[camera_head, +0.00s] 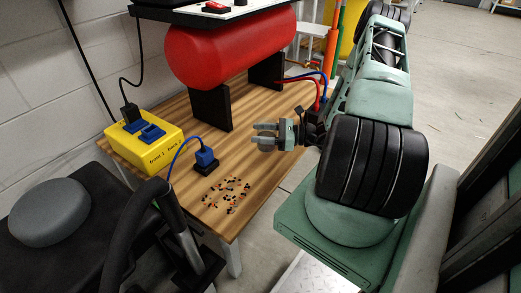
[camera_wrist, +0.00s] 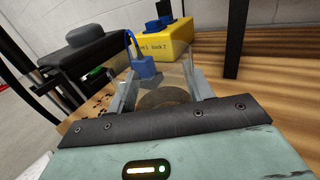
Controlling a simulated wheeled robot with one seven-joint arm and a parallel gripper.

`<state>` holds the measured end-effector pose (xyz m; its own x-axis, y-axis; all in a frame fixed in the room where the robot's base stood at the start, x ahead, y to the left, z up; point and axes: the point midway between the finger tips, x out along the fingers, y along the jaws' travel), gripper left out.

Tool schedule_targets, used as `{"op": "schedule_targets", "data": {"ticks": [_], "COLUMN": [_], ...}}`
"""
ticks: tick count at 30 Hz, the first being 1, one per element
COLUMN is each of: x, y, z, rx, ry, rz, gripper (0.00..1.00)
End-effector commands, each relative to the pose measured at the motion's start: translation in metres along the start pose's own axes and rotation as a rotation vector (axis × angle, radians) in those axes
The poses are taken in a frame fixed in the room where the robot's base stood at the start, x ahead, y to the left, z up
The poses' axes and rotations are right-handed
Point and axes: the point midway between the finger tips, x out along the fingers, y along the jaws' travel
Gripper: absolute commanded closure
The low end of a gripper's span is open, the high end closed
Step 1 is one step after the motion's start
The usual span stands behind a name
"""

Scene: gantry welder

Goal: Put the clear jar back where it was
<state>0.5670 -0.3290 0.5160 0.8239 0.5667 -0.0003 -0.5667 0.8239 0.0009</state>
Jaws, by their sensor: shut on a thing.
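The clear jar (camera_wrist: 165,98) shows in the wrist view as a see-through shape with a round, darker end, between the two grey fingers of my gripper (camera_wrist: 162,86). My gripper is shut on it. In the head view my gripper (camera_head: 264,137) reaches left over the wooden table (camera_head: 258,186), and the jar is too clear to make out well there. I cannot tell how far the jar is above the table top.
A yellow box with blue plugs (camera_head: 150,149) sits at the table's left. A blue plug on a dark block (camera_head: 206,159) and scattered small bits (camera_head: 228,194) lie nearer. A red tank (camera_head: 232,50) on black supports stands behind. Bare wood lies around my gripper.

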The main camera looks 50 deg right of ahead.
Motion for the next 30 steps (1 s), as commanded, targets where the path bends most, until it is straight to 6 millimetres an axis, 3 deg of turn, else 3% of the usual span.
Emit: {"op": "schedule_targets", "data": {"ticks": [1,12,24,25,26,27,30], "x": [0.0,0.0,0.0,0.0,0.0,0.0,0.0], "y": [0.0,0.0,-0.001,-0.001,-0.001,-0.001,0.0], "z": [-0.012,-0.053,-0.057,-0.056,-0.055,-0.055,-0.055], "rx": [0.001,0.0,-0.001,-0.001,-0.001,-0.001,-0.001], "ry": [-0.001,-0.001,-0.001,0.0,0.0,0.0,0.0], "rz": [0.001,0.0,-0.001,-0.001,-0.001,-0.001,0.0], "gripper": [0.76,0.76,0.76,0.4,0.32,0.27,0.27]}}
